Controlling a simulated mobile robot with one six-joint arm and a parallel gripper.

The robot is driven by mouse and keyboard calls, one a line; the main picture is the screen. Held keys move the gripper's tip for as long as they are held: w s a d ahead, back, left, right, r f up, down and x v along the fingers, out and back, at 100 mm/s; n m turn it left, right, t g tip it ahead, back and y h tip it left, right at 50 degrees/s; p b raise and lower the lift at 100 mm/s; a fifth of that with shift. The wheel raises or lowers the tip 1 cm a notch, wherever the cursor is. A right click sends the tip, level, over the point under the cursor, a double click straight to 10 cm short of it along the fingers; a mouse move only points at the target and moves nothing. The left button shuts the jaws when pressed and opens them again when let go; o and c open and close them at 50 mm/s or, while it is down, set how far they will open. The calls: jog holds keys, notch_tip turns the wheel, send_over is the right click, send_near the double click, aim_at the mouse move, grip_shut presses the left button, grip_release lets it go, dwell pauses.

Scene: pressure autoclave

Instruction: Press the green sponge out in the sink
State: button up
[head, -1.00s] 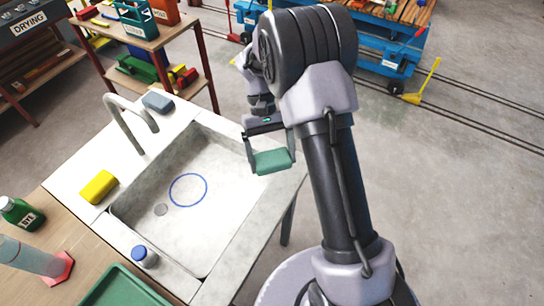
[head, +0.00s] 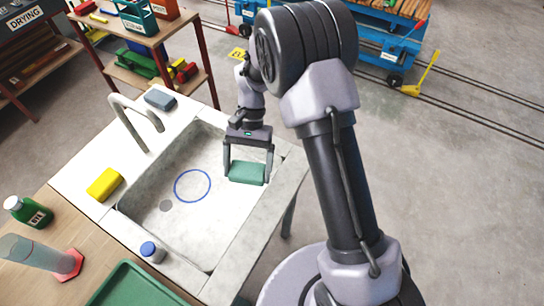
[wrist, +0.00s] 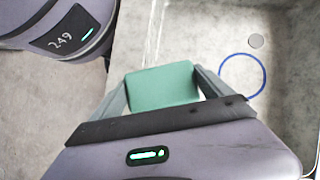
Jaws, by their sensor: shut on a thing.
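The green sponge (head: 247,173) is a flat block held between the two fingers of my gripper (head: 247,168). In the head view it shows over the right side of the sink (head: 185,225), near the rim; its exact height above the basin I cannot tell. In the wrist view the sponge (wrist: 163,86) sits between the fingers, with the sink (wrist: 215,45) behind and to the right. A blue ring (head: 192,186) is marked on the sink floor, left of the sponge, with a drain (head: 166,206) beside it.
A faucet (head: 135,120) arches over the sink's far left side. A yellow sponge (head: 104,184) and a grey-blue block (head: 160,99) lie on the rim. A blue-capped bottle (head: 152,252), a green bottle (head: 27,212), a cylinder (head: 35,256) and a green tray (head: 135,288) stand near the front left.

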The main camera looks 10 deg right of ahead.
jog(key=s+a+r+m+t+y+p, duration=0.1)
jog(key=a+r+m+t+y+p, duration=0.15)
jog(key=a+m, duration=0.4)
jog(key=m+t+y+b, duration=0.2)
jog(key=m+t, duration=0.1)
jog(key=m, duration=0.3)
send_over(212, 210)
jog(key=d, duration=0.2)
jog(key=f, duration=0.9)
jog(key=shift+w+f, duration=0.15)
jog(key=shift+w, duration=0.05)
notch_tip(212, 210, down, 6)
jog(key=b, duration=0.3)
jog(key=shift+r, duration=0.2)
jog(key=shift+s+f+b, duration=0.1)
jog(key=shift+f+b, duration=0.5)
jog(key=shift+b, duration=0.35)
jog(key=shift+r, duration=0.1)
notch_tip(212, 210, up, 7)
jog(key=p, duration=0.5)
